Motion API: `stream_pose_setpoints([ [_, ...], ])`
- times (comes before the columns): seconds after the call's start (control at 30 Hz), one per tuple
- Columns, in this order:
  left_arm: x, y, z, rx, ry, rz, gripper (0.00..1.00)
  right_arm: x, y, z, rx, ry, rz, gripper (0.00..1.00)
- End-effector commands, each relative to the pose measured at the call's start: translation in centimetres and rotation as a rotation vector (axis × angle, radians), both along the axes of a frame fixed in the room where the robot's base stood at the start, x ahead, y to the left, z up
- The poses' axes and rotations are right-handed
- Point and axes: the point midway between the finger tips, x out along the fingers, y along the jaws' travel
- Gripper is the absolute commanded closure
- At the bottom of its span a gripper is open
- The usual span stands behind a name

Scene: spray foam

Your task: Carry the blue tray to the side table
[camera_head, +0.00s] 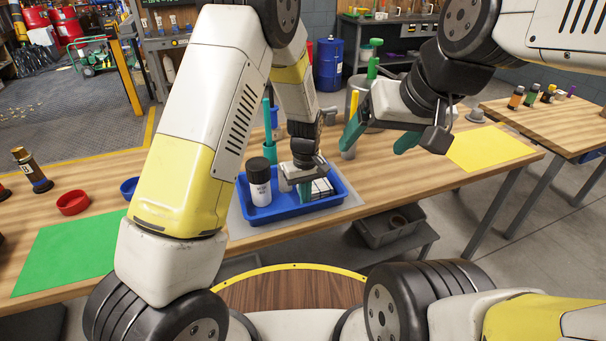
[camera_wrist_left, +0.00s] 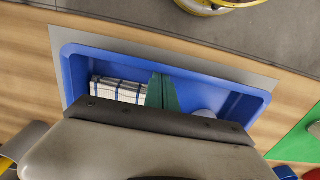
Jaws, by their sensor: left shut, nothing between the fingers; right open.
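The blue tray (camera_head: 290,211) sits on a grey mat on the wooden workbench; it also shows in the left wrist view (camera_wrist_left: 222,92). It holds a black-and-white can (camera_head: 259,184) at its left and a folded checked cloth (camera_head: 322,188) at its right. My left gripper (camera_head: 305,193) points down into the tray between them, its green fingers (camera_wrist_left: 162,92) together and empty. Whether the fingertips touch the tray floor is unclear. My right gripper (camera_head: 380,140) is open and empty above the bench, right of the tray. The side table (camera_head: 555,124) stands at the right.
Several small bottles (camera_head: 532,95) stand along the side table's back; its front is clear. A yellow mat (camera_head: 485,148) lies on the bench's right end, a green mat (camera_head: 70,252) on its left. A red dish (camera_head: 72,203) is near the green mat. A grey bin (camera_head: 390,232) sits below.

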Motion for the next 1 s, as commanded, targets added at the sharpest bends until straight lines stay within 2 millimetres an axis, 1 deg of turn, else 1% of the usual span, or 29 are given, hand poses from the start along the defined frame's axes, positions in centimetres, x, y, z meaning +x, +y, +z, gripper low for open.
stream_pose_setpoints([
  [0.27,0.0,0.0,-0.1,-0.001,0.000,0.000,1.00,0.0,0.0,0.0,0.000,0.000,0.000,0.17],
  [0.37,-0.3,-0.2,0.0,-0.001,0.000,-0.002,1.00,0.0,0.0,0.0,0.000,0.000,0.000,0.17],
  [0.47,-1.9,-0.8,0.0,-0.001,0.001,-0.005,1.00,0.0,0.0,0.0,0.000,0.000,0.000,0.17],
  [0.7,-8.1,-2.8,0.0,0.000,0.001,-0.007,1.00,0.0,0.0,0.0,0.000,0.000,0.000,0.17],
  [0.8,-10.0,-3.3,0.0,0.000,0.000,-0.005,1.00,0.0,0.0,0.0,0.000,0.000,0.000,0.17],
  [0.9,-11.1,-3.6,0.0,0.000,0.000,-0.002,1.00,0.0,0.0,0.0,0.000,0.000,0.000,0.17],
  [1.0,-11.4,-3.7,0.0,0.000,0.001,0.000,1.00,0.0,0.0,0.0,0.000,0.000,0.000,0.17],
])
